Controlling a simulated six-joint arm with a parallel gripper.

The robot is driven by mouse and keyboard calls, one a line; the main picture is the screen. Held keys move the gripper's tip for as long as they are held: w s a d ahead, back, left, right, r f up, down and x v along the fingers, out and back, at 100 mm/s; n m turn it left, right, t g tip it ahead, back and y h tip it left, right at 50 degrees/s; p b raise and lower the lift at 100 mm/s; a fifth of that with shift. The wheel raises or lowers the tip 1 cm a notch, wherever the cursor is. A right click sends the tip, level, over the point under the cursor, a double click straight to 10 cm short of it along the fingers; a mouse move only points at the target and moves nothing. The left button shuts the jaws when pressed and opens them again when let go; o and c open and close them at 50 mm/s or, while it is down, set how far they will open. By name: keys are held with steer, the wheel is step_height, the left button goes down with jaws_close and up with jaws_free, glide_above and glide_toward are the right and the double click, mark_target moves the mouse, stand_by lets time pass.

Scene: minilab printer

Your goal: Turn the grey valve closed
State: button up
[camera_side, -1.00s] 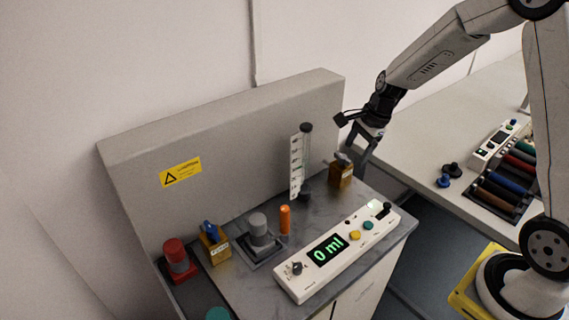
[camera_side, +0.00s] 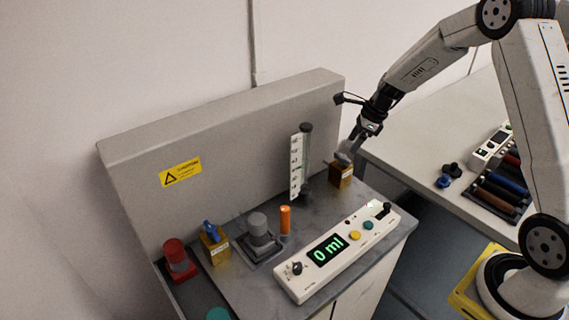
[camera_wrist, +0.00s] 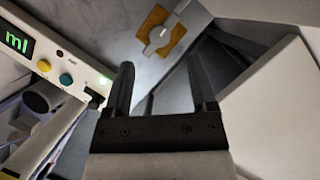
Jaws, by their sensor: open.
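The grey valve is a grey handle on a brass-coloured block (camera_side: 341,175) at the right end of the bench top. In the wrist view its grey handle (camera_wrist: 160,36) lies diagonally across the brass block (camera_wrist: 176,34), ahead of the fingertips. My gripper (camera_side: 350,149) is just above the valve in the side view and partly overlaps its handle. In the wrist view my gripper (camera_wrist: 160,68) is open, with nothing between its two dark fingers. Contact with the handle cannot be told from the side view.
A graduated cylinder (camera_side: 306,160) stands left of the valve. A white control panel (camera_side: 338,250) reading 0 ml lies in front. An orange cylinder (camera_side: 285,219), a grey knob (camera_side: 258,228), a blue valve (camera_side: 211,230) and a red knob (camera_side: 175,254) are farther left.

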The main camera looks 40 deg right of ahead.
mark_target(344, 156)
steer(key=shift+x, duration=3)
jaws_close()
